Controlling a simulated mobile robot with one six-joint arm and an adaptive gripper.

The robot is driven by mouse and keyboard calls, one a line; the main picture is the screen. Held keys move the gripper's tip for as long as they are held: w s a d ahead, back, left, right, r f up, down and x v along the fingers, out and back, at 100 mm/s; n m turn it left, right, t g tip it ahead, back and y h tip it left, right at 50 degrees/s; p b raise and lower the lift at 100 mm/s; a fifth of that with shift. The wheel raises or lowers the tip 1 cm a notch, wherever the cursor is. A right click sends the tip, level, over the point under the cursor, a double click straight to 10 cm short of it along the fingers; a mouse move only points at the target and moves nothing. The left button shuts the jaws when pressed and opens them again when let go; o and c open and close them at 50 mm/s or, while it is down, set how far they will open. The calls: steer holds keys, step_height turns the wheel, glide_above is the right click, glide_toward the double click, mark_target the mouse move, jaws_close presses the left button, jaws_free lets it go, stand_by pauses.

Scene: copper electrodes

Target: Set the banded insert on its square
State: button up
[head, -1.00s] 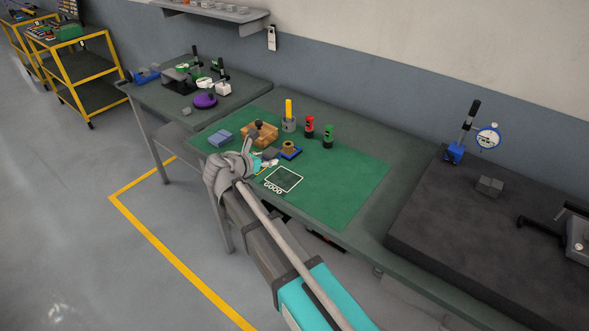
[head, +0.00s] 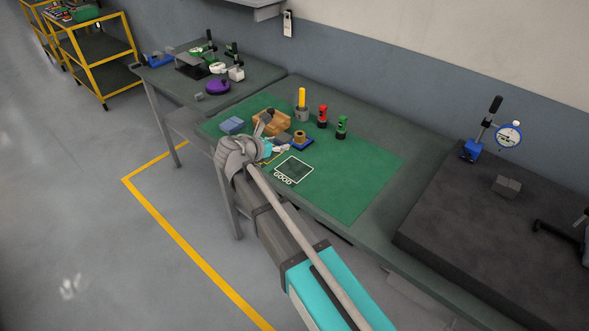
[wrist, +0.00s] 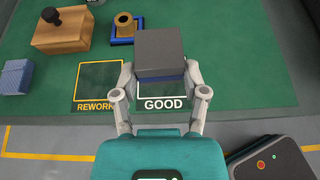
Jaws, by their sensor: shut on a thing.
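My gripper (wrist: 160,76) is shut on a dark grey block (wrist: 160,46) with a blue band along its lower front edge, the banded insert. It also shows in the head view as a small grey block (head: 283,141). In the wrist view it overlaps the white-outlined square marked GOOD (wrist: 163,104) and hides most of that square. The yellow-outlined REWORK square (wrist: 100,77) is empty, left of the held block. In the head view the GOOD square (head: 294,169) is bare, and the block shows to its upper left. Height above the mat is hard to tell.
A brass ring (wrist: 123,24) stands on a blue-framed square (wrist: 112,38) just left of the held block. A wooden block with a dark knob (wrist: 60,38) and a blue stack (wrist: 16,76) are farther left. The green mat (head: 355,180) is clear to the right.

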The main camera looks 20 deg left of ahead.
steer(key=s+a+m+h, duration=0.1)
steer(key=s+a, duration=0.2)
steer(key=s, duration=0.5)
steer(key=shift+s+f+g+b, duration=0.3)
steer(key=shift+s+f+b, duration=0.05)
steer(key=shift+b, duration=0.05)
steer(key=shift+w, duration=0.1)
steer(key=b+x, duration=0.2)
steer(key=x, duration=0.2)
steer(key=a+f+b+x, duration=0.1)
steer(key=b+x, duration=0.2)
steer(key=x, duration=0.2)
steer(key=a+f+b+x, duration=0.1)
steer(key=b+x, duration=0.2)
steer(key=x, duration=0.2)
steer(key=shift+w+f, duration=0.1)
steer(key=shift+f, duration=0.2)
steer(key=shift+w+d+f+b, duration=0.2)
steer(key=shift+w+f+b, duration=0.25)
steer(key=shift+b, duration=0.1)
steer(key=shift+r, duration=0.1)
